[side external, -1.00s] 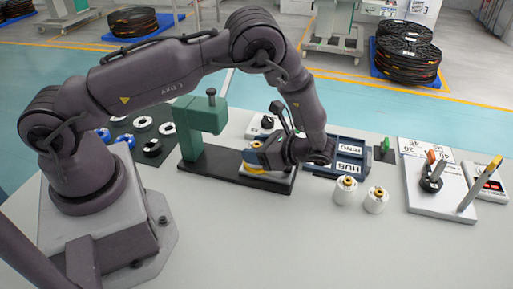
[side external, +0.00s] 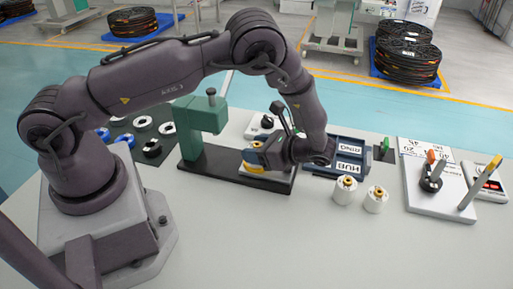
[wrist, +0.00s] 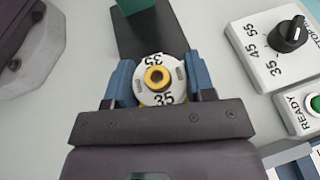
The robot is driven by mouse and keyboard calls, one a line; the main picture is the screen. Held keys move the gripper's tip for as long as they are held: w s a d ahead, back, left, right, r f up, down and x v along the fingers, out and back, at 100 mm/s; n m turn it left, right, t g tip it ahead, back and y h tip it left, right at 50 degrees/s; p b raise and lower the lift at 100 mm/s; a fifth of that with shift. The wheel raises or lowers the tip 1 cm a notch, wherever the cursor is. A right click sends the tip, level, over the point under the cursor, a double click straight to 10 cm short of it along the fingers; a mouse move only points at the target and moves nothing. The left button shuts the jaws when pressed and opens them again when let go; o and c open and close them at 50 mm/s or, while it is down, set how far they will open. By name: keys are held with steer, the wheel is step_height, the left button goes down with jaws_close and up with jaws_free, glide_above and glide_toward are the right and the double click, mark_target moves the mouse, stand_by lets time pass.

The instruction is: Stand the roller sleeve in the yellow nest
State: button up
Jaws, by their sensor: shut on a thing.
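The roller sleeve (wrist: 176,83) is white, with a brass centre and the number 35 on its end face. It stands between the two blue fingers of my gripper (side external: 257,157), which are shut on it from both sides. In the side external view the gripper hides most of the sleeve. The yellow nest (side external: 253,168) shows as a yellow rim directly beneath the gripper, at the right part of the black base plate. The sleeve appears upright above or in the nest; I cannot tell whether it touches the bottom.
A green press frame (side external: 205,125) rises on the black base plate (side external: 218,166), left of my gripper. Two white rollers (side external: 345,191) (side external: 376,200) stand to the right. A blue labelled tray (side external: 337,155) lies behind them. A dial box (wrist: 278,45) stands nearby. The front table is clear.

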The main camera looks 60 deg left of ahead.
steer(key=shift+d+f, duration=0.1)
steer(key=shift+f, duration=0.95)
steer(key=shift+s+f, duration=0.2)
steer(key=shift+f, duration=0.1)
stand_by(0.6)
steer(key=shift+f, duration=1.1)
steer(key=o, duration=1)
steer(key=w+d+r, duration=0.1)
steer(key=r, duration=0.1)
steer(key=w+d+r+g, duration=0.1)
steer(key=d+r, duration=0.1)
steer(key=w+d+r+g+y, duration=0.1)
steer(key=d+r, duration=0.1)
steer(key=shift+w+d+r+n, duration=0.1)
steer(key=shift+w+d+n, duration=0.1)
steer(key=shift+w+n, duration=0.2)
steer(key=shift+w+d+r+g, duration=0.25)
steer(key=shift+d+r+g, duration=0.05)
steer(key=shift+r, duration=0.3)
